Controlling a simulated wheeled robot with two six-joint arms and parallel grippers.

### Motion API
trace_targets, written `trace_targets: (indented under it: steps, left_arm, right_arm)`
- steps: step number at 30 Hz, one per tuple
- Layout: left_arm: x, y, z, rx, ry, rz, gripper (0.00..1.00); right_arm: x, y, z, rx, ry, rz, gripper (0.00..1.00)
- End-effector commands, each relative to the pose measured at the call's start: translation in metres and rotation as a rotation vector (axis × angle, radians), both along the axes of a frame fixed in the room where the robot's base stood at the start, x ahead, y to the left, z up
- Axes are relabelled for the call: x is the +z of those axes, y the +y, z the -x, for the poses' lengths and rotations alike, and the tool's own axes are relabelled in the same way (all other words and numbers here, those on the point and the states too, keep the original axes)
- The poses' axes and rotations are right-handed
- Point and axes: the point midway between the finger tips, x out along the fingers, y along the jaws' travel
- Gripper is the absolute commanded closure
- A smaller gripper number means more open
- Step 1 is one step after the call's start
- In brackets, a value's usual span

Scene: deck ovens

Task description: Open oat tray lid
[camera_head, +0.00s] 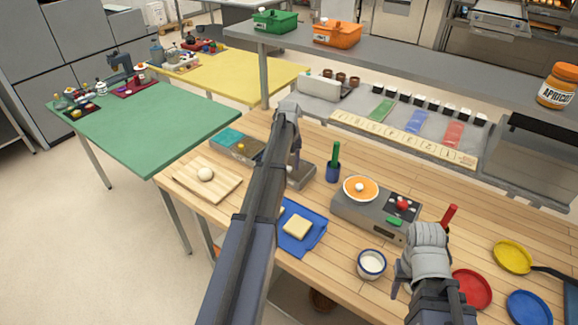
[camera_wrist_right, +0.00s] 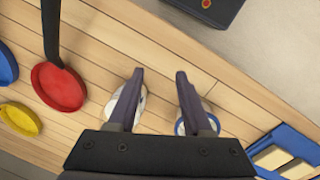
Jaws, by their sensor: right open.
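A low grey tray row (camera_head: 233,147) with a teal section and a brown section lies at the back left of the wooden counter. Its right part passes behind my left arm, and grey metal shows beyond it. I cannot tell which section is the oat tray or how its lid stands. My left gripper (camera_head: 296,160) points down over this row's right part; its fingers are too small to read. My right gripper (camera_head: 408,285) is over the counter's front right. In the right wrist view its two fingers (camera_wrist_right: 162,85) are apart, with bare wood between them.
A blue-rimmed white bowl (camera_head: 371,264) stands beside my right gripper. Red, blue and yellow pans (camera_head: 512,257) crowd the right. A shelf (camera_head: 400,62) overhangs the back.

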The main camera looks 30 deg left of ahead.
Motion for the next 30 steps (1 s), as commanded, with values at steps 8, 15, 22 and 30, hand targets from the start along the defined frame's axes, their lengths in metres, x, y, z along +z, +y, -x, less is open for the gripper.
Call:
trace_targets:
  steps: [8, 15, 22, 30]
  left_arm:
    - [0.0, 0.0001, 0.0001, 0.0, 0.0, 0.0, 0.75]
    - [0.0, 0.0001, 0.0001, 0.0, 0.0, 0.0, 1.0]
    - [0.0, 0.0001, 0.0001, 0.0, 0.0, 0.0, 1.0]
    - [0.0, 0.0001, 0.0001, 0.0, 0.0, 0.0, 1.0]
  right_arm:
    - [0.0, 0.0, 0.0, 0.0, 0.0, 0.0, 0.5]
    - [0.0, 0.0, 0.0, 0.0, 0.0, 0.0, 0.5]
    - [0.0, 0.0, 0.0, 0.0, 0.0, 0.0, 0.5]
    - [0.0, 0.0, 0.0, 0.0, 0.0, 0.0, 0.5]
